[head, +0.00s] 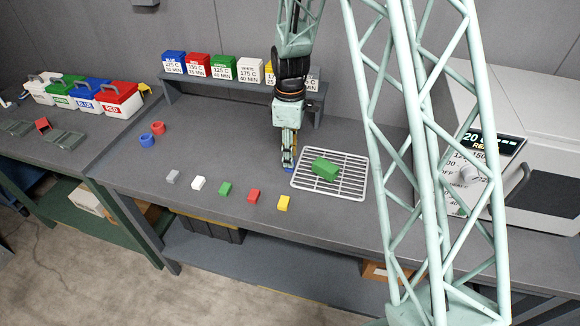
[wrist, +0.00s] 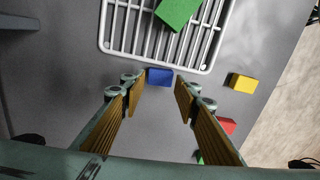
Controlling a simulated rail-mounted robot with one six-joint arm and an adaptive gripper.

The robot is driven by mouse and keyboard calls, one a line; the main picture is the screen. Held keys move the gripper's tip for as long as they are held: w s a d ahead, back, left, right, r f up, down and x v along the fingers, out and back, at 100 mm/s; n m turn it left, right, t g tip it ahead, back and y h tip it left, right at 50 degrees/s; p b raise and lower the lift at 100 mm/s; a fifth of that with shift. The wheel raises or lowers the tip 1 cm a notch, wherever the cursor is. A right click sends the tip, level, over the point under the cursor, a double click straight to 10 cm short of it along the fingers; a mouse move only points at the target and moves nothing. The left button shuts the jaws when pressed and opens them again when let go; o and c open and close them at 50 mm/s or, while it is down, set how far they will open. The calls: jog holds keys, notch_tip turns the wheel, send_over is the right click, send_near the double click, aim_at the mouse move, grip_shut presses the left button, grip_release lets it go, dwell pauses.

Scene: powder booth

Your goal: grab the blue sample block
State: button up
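The blue sample block (wrist: 159,76) shows in the wrist view just beyond my fingertips, in line with the gap between them and beside the edge of the wire rack (wrist: 140,50). In the head view only a bit of the block (head: 289,169) shows under my gripper (head: 288,160), which points down at the table; the rest is hidden. In the wrist view my gripper (wrist: 160,88) is open, its two fingers apart with nothing held between them.
A larger green block (head: 325,168) lies on the wire rack (head: 352,191). Grey, white, green, red (head: 254,195) and yellow (head: 284,202) small blocks lie in a row along the front. Labelled boxes stand on a shelf (head: 225,93) behind. Blue and red cups (head: 147,141) stand at left.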

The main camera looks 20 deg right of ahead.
jog(key=shift+f, duration=1.6)
jog(key=shift+c, duration=0.3)
jog(key=c, duration=0.5)
jog(key=shift+o, duration=0.2)
jog(key=shift+r, duration=0.2)
jog(key=shift+r, duration=1.7)
jog(key=shift+s+f, duration=0.1)
jog(key=shift+s, duration=0.4)
jog(key=s, duration=0.5)
jog(key=s+r, duration=0.1)
jog(key=s, duration=0.9)
jog(key=shift+r, duration=0.25)
